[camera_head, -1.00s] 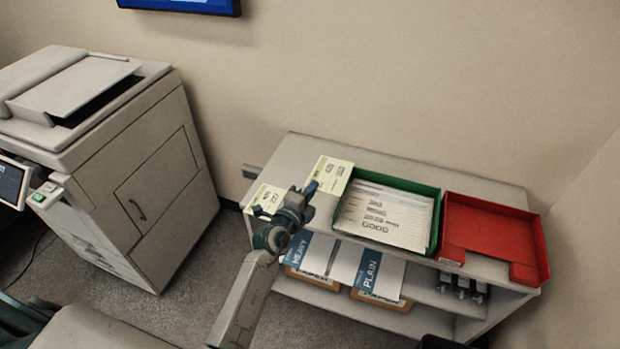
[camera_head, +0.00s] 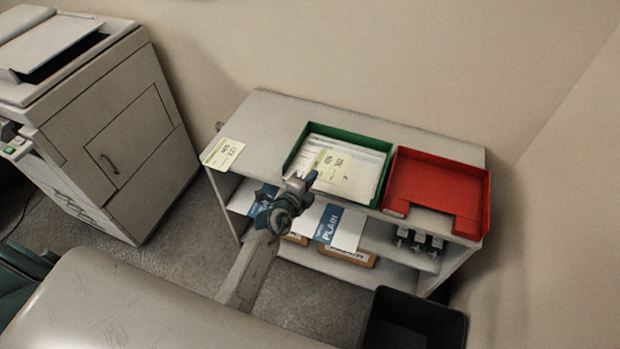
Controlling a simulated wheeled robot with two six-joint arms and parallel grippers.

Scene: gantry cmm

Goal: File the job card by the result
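A pale yellow job card (camera_head: 334,165) is over the green tray (camera_head: 389,161), in front of its white printed sheets (camera_head: 367,168). My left gripper (camera_head: 305,179) is at the card's left edge and appears shut on it; the fingertips are small. I cannot tell whether the card touches the sheets. The red tray (camera_head: 432,188) stands right of the green one and looks empty. A second yellow card (camera_head: 222,153) lies at the left end of the shelf top. My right gripper is out of view.
The trays stand on a grey shelf unit (camera_head: 262,125). Paper packs, one labelled PLAIN (camera_head: 341,229), lie on its lower shelf. A black bin (camera_head: 374,335) stands on the floor in front. A large printer (camera_head: 142,135) stands at the left, with floor between it and the shelf.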

